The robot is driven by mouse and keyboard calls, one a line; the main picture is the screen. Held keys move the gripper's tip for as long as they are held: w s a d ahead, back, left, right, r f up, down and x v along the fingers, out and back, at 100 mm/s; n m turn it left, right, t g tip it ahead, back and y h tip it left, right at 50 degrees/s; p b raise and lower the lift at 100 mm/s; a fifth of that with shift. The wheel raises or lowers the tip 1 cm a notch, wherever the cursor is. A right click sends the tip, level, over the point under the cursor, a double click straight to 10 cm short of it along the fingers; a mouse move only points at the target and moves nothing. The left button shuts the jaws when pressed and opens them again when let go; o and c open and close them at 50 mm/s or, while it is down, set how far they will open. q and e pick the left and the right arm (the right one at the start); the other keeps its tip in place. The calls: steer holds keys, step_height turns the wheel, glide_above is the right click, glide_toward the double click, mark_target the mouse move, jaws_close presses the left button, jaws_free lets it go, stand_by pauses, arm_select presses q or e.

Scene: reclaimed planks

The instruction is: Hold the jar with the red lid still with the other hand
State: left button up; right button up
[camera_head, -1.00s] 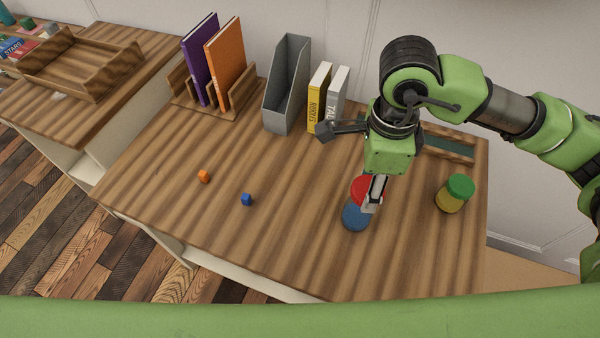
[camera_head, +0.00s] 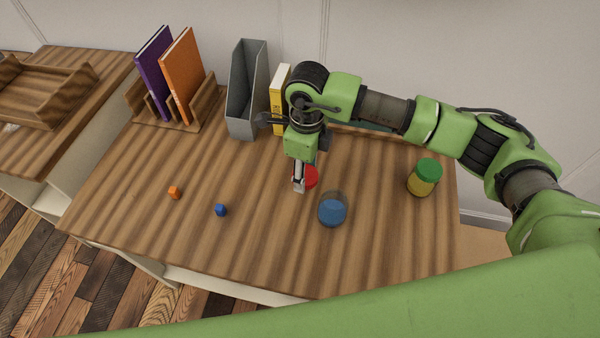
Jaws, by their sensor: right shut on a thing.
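The jar (camera_head: 332,210) is clear with blue contents and stands upright on the wooden table, its top uncovered. The red lid (camera_head: 312,177) is off it, up and to the left of the jar in the picture. My right gripper (camera_head: 299,187) points down and is shut on the red lid, which it partly hides. The gripper is apart from the jar. Its height above the table is hard to tell. My left gripper is not in view, and nothing holds the jar.
A jar with a green lid (camera_head: 425,176) and yellow contents stands at the right. An orange cube (camera_head: 174,192) and a blue cube (camera_head: 220,210) lie left of the jar. A grey file holder (camera_head: 243,105), a yellow book (camera_head: 279,105) and a book rack (camera_head: 198,108) stand behind.

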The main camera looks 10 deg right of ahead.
steer(key=w+f, duration=0.2)
steer(key=f, duration=0.1)
steer(key=shift+w+a, duration=0.25)
steer(key=shift+a, duration=0.1)
step_height(320, 180, down, 3)
steer(key=shift+p, duration=0.35)
steer(key=shift+f, duration=0.1)
steer(key=o, duration=1.2)
